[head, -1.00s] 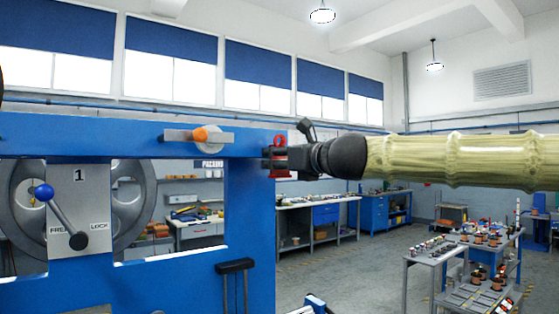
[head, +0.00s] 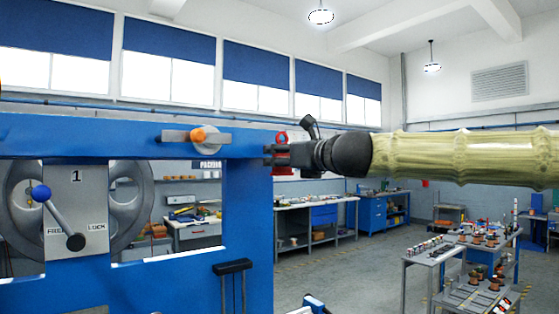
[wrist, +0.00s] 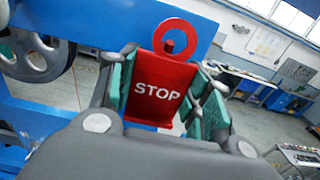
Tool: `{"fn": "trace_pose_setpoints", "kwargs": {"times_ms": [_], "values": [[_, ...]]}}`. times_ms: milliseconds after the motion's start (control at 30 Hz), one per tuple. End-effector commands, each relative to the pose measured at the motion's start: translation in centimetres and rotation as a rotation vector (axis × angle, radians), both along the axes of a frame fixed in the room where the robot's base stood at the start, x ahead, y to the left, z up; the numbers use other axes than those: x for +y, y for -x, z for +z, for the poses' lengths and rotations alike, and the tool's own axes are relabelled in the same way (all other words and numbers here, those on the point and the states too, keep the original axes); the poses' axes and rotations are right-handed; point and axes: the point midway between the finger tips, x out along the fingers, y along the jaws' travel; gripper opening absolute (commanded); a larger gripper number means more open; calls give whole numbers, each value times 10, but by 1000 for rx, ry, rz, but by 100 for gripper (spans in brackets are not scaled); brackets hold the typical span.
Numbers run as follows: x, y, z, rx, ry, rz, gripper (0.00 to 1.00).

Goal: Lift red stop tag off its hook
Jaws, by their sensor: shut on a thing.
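The red stop tag (wrist: 158,92) is a red plate with white STOP lettering and a red ring on top. In the wrist view it stands between the two green-padded fingers of my gripper (wrist: 165,95), which are shut on its sides. A short dark red peg shows inside the ring's lower part; I cannot tell whether the ring still bears on it. In the head view the tag (head: 282,139) is at the right end of the blue beam (head: 100,140), partly hidden by my gripper (head: 276,156), which comes in from the right.
The blue machine frame (head: 250,240) stands close on the left. It carries an orange-knobbed latch (head: 198,136) and a blue-knobbed lever (head: 58,216) on a plate marked 1. Benches (head: 315,215) and a parts cart (head: 460,250) stand farther back, with open floor between.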

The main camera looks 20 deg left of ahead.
Motion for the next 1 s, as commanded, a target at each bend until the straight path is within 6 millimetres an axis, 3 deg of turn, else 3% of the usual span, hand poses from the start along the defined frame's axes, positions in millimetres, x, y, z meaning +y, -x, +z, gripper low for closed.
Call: {"fn": "trace_pose_setpoints", "kwargs": {"times_ms": [1000], "values": [[-15,13,-1,3,4,2,25]]}}
